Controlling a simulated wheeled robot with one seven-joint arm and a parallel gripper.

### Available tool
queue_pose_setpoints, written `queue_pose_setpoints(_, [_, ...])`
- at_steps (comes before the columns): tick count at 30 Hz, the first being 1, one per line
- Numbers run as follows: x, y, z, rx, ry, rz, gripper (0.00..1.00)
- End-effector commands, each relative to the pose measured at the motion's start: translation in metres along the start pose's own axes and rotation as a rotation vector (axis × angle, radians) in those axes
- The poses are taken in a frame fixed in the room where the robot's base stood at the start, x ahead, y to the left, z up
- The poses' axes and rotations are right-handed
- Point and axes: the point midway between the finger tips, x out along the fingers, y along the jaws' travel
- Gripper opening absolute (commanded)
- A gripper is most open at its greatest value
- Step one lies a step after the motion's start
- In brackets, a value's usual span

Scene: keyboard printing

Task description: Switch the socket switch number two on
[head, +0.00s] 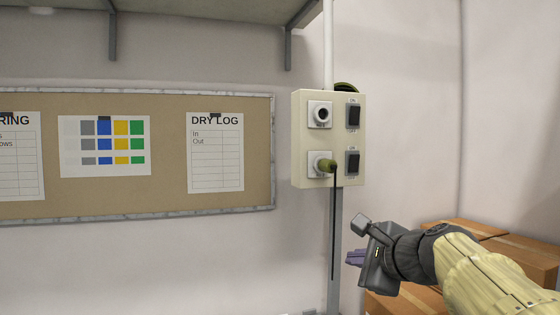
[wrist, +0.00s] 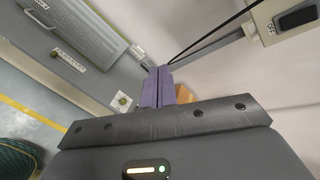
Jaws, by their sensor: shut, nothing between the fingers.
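A cream socket box (head: 298,139) on the wall carries two round sockets and two dark rocker switches. The upper switch (head: 353,115) is beside the empty upper socket (head: 320,114). The lower switch (head: 353,163) is beside the lower socket, which holds an olive plug (head: 324,165) with a black cable. ON and OFF labels show; no numbers are legible, and I cannot tell how the rockers are tilted. My gripper (head: 353,258), with purple fingers, is shut and empty, below the box and apart from it. In the wrist view the fingers (wrist: 157,87) are together; one switch (wrist: 297,17) shows top right.
A grey post (head: 335,240) and the hanging cable run below the box. Cardboard boxes (head: 480,232) stand at the right behind my arm. A pinboard (head: 160,190) hangs left of the box, under a shelf (head: 210,10). The wall right of the box is clear.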

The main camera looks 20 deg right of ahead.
Motion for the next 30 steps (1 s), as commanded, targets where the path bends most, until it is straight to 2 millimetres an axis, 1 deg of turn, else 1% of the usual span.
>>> queue_pose_setpoints(1, [0.025, 0.041, -0.006, -0.114, 0.027, 0.109, 0.00])
queue_pose_setpoints(2, [0.037, 0.065, -0.010, -0.196, 0.041, 0.172, 0.00])
queue_pose_setpoints(3, [0.050, 0.097, -0.015, -0.311, 0.052, 0.256, 0.00])
queue_pose_setpoints(5, [0.065, 0.144, -0.022, -0.491, 0.052, 0.379, 0.00])
queue_pose_setpoints(6, [0.071, 0.174, -0.026, -0.618, 0.041, 0.458, 0.00])
queue_pose_setpoints(8, [0.077, 0.219, -0.032, -0.814, 0.007, 0.575, 0.00])
queue_pose_setpoints(9, [0.078, 0.247, -0.035, -0.948, -0.028, 0.648, 0.00])
queue_pose_setpoints(11, [0.077, 0.288, -0.040, -1.153, -0.098, 0.751, 0.00])
queue_pose_setpoints(12, [0.074, 0.314, -0.044, -1.288, -0.154, 0.813, 0.00])
queue_pose_setpoints(15, [0.063, 0.363, -0.051, -1.578, -0.305, 0.924, 0.00])
queue_pose_setpoints(18, [0.053, 0.391, -0.055, -1.771, -0.426, 0.980, 0.00])
queue_pose_setpoints(21, [0.049, 0.403, -0.058, -1.855, -0.485, 1.000, 0.00])
queue_pose_setpoints(30, [0.049, 0.403, -0.058, -1.864, -0.489, 1.000, 0.00])
